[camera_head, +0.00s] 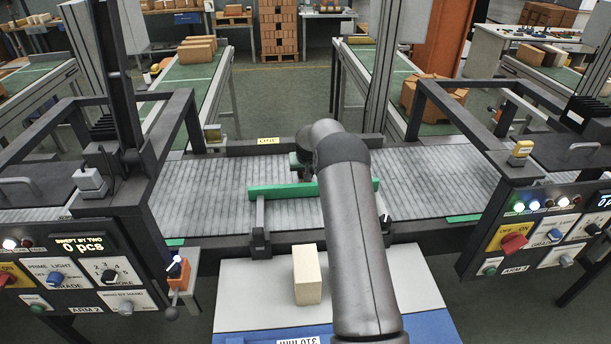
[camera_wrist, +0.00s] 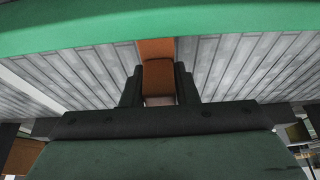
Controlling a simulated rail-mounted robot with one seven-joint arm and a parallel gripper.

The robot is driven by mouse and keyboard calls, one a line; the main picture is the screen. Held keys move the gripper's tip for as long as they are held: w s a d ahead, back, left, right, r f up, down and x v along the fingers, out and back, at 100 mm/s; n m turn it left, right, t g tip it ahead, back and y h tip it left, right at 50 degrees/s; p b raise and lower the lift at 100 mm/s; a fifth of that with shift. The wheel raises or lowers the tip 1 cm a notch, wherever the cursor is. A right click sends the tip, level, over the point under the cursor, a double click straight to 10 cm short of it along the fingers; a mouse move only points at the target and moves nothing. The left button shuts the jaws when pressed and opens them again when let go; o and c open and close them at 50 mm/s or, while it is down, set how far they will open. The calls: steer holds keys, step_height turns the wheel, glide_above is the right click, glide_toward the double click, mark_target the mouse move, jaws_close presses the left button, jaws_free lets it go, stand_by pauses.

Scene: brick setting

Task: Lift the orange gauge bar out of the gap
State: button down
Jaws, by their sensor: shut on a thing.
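In the wrist view, the orange gauge bar (camera_wrist: 157,74) is between the two dark fingers of my gripper (camera_wrist: 158,90), which is shut on it. The bar's far end meets the edge of a green rail (camera_wrist: 60,32) in the picture; I cannot tell whether it touches the rail or is clear of the gap. In the head view, the green rail (camera_head: 283,191) lies across the grey slatted conveyor (camera_head: 220,180). My gripper (camera_head: 301,166) is at its far side, mostly hidden by my arm. The orange bar is hidden there.
A pale block (camera_head: 307,276) stands on the light table (camera_head: 260,290) in front of the conveyor. Control panels flank it: the left panel (camera_head: 75,270) has an orange lever unit (camera_head: 179,272), the right panel (camera_head: 535,235) a red switch. Dark frames (camera_head: 175,125) rise on both sides.

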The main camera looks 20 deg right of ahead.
steer(key=shift+r+p, duration=0.9)
steer(key=shift+r, duration=2.3)
